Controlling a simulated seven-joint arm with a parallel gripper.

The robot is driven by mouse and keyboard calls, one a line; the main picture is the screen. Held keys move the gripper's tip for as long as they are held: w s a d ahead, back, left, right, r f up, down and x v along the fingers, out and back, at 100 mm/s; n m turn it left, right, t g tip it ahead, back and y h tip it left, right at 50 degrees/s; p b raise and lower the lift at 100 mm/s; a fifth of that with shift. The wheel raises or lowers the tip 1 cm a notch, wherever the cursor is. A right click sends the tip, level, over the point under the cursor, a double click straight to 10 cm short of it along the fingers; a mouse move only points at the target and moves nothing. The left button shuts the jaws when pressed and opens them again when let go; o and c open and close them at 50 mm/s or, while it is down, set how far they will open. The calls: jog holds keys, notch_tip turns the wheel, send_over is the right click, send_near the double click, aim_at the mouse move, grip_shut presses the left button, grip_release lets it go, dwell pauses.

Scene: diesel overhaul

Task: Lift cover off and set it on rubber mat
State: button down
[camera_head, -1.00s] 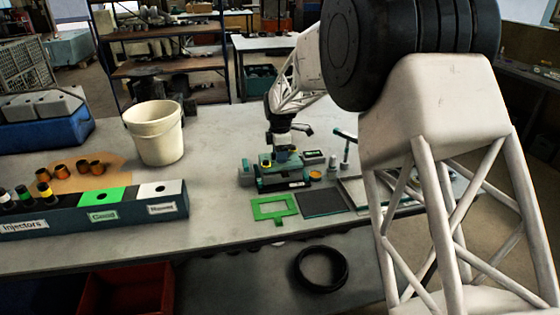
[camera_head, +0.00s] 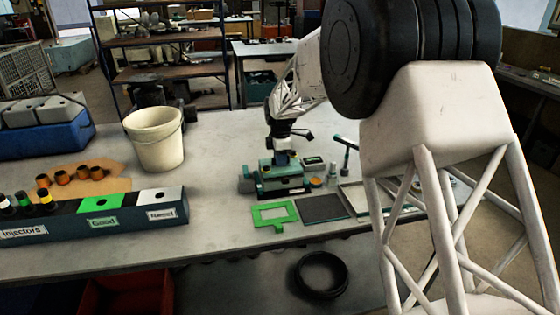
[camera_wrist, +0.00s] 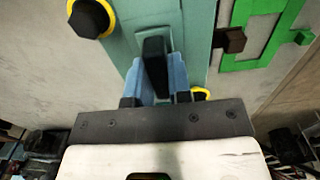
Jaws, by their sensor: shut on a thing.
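My gripper (camera_head: 284,157) is over the teal assembly (camera_head: 283,184) on the bench, pointing down. In the wrist view its two blue fingers (camera_wrist: 161,72) are shut on the black upright handle (camera_wrist: 155,55) of the teal cover (camera_wrist: 140,18). I cannot tell whether the cover is clear of the body beneath it. The dark rubber mat (camera_head: 322,208) lies flat and bare, in front and to the right of the assembly.
A green frame (camera_head: 276,225) lies left of the mat. A shallow tray (camera_head: 353,196) and a T-handled tool (camera_head: 346,155) are to the right. A black knob with a yellow ring (camera_wrist: 91,17) sits beside the cover. A cream bucket (camera_head: 157,145) stands to the left.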

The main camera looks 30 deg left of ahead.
notch_tip(320, 180, up, 3)
jog(key=shift+s+d+r, duration=0.1)
jog(key=shift+s+d, duration=0.1)
jog(key=s+d+r, duration=0.1)
jog(key=s+d, duration=0.9)
jog(key=s, duration=0.1)
jog(key=shift+d+r, duration=0.15)
jog(key=shift+d, duration=0.1)
jog(key=shift+s, duration=0.1)
jog(key=shift+r, duration=1.15)
dwell(0.9)
jog(key=shift+r, duration=1.4)
jog(key=w+d+f, duration=0.7)
jog(key=f, duration=0.2)
jog(key=shift+w+d, duration=0.25)
jog(key=shift+w, duration=0.1)
jog(key=shift+f, duration=0.1)
